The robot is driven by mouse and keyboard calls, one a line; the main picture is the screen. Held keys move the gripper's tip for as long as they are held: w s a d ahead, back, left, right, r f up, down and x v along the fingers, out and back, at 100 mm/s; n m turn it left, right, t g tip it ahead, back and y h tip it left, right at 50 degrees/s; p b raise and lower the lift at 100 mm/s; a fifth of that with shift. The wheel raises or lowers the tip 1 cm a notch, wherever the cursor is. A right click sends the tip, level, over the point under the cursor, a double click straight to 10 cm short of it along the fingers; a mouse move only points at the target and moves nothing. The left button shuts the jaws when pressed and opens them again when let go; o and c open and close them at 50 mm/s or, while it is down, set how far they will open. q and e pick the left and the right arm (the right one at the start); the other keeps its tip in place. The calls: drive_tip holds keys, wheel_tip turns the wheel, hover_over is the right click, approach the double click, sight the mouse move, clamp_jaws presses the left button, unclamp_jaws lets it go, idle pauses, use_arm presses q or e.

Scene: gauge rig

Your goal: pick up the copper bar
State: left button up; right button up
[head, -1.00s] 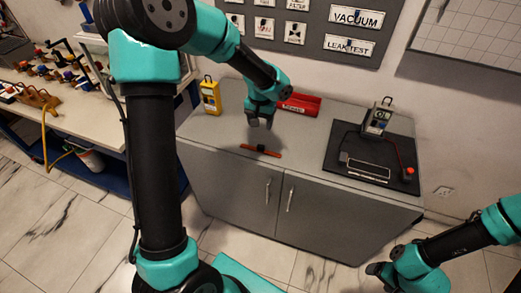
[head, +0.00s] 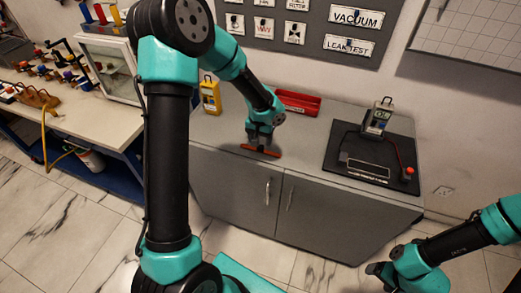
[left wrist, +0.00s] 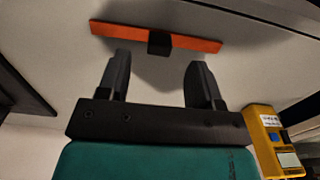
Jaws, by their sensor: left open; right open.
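The copper bar (head: 274,154), orange with a black block at its middle, lies on the grey cabinet top near its front edge. In the left wrist view the bar (left wrist: 198,43) runs across the top of the picture. My left gripper (head: 262,140) is open just above the bar. In the left wrist view its two fingers (left wrist: 158,65) point at the black block, spread wider than it, with nothing between them. In the head view the gripper partly hides the bar's middle. My right gripper (head: 376,270) is open, low in front of the cabinet's right side, far from the bar.
A red tray (head: 298,104) and a yellow meter (head: 210,96) stand behind on the cabinet; the meter (left wrist: 272,140) also shows in the left wrist view. A black board (head: 345,172) with a gauge (head: 378,117) lies to the right. The cabinet top between is clear.

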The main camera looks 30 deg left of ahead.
sight(260, 147)
use_arm(q)
drive_tip(key=f, duration=0.4)
drive_tip(key=shift+s+f, duration=0.2)
drive_tip(key=shift+s, duration=0.05)
drive_tip(key=c, duration=1.1)
drive_tip(key=shift+o, duration=0.2)
drive_tip(key=shift+r, duration=0.1)
